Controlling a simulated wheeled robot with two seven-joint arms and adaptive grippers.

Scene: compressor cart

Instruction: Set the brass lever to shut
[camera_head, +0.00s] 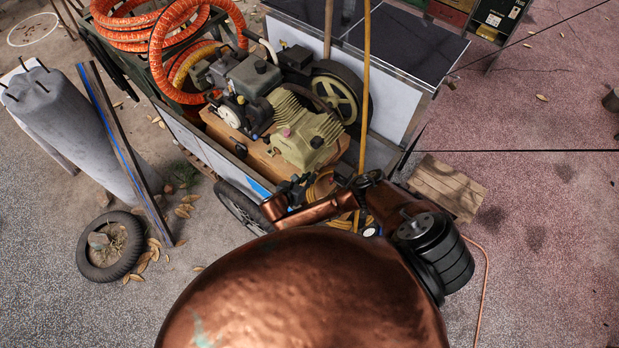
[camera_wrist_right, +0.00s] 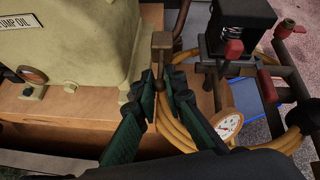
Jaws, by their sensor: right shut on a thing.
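The brass lever (camera_wrist_right: 162,44) shows in the right wrist view as a brownish block with a thin stem running down from it. My right gripper (camera_wrist_right: 164,84) has its two green fingers on either side of that stem and is shut on it. The lever stands beside the pale green compressor housing (camera_wrist_right: 80,40). In the head view my copper arm reaches in front of the cart, and the lever cannot be made out there. My left gripper is not in view.
A white-faced gauge (camera_wrist_right: 228,124), yellow hose (camera_wrist_right: 176,128) and pipework with red handles (camera_wrist_right: 233,49) crowd the gripper's right side. The compressor (camera_head: 308,135) sits on the cart among orange hoses (camera_head: 158,55). A loose tyre (camera_head: 110,246) lies on the ground.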

